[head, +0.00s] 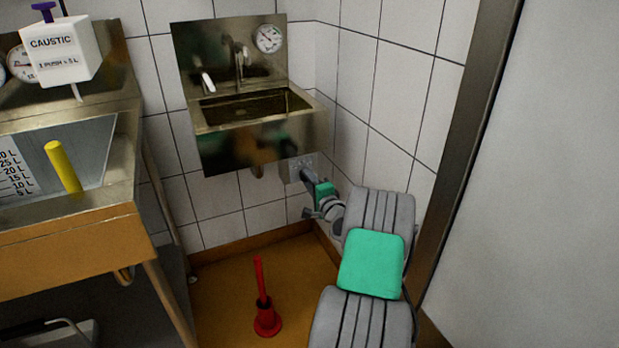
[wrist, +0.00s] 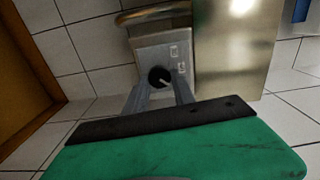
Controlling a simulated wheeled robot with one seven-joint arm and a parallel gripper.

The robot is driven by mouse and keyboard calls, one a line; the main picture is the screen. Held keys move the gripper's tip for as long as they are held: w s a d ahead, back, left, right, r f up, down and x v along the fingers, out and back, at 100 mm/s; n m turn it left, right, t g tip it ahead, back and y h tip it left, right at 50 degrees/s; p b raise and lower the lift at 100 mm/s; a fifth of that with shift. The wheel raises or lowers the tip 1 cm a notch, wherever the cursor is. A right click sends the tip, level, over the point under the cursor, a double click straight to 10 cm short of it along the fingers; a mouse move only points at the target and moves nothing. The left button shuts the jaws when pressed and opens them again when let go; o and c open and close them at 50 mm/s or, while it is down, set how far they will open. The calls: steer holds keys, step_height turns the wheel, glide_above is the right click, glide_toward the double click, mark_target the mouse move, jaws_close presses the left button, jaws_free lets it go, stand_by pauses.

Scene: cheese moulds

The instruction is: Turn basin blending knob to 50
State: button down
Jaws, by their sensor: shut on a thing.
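The basin (head: 215,155) is a steel wall sink with a tap. Below its right side sits a small grey control box (head: 291,172), which also fills the upper middle of the wrist view (wrist: 150,52). The black round blending knob (wrist: 158,77) is on its face, with a pale pointer mark towards the lower right in the wrist view. My gripper (head: 307,174) has its two fingers either side of the knob, shut on it; in the head view the gripper hides the knob. A round dial gauge (head: 268,38) is on the basin's splashback, its reading too small to tell.
A red plunger (head: 267,318) stands on the floor left of my arm. A steel sink (head: 100,235) with a yellow standpipe (head: 63,168) and a caustic dispenser (head: 60,52) is on the left. A wall panel (head: 550,180) is close on the right.

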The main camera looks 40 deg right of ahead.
steer(key=shift+m, duration=0.4)
steer(key=c, duration=1.1)
jaws_free()
steer(key=p+v, duration=0.1)
steer(key=v, duration=0.6)
steer(key=shift+s+a, duration=0.15)
steer(key=shift+s, duration=0.25)
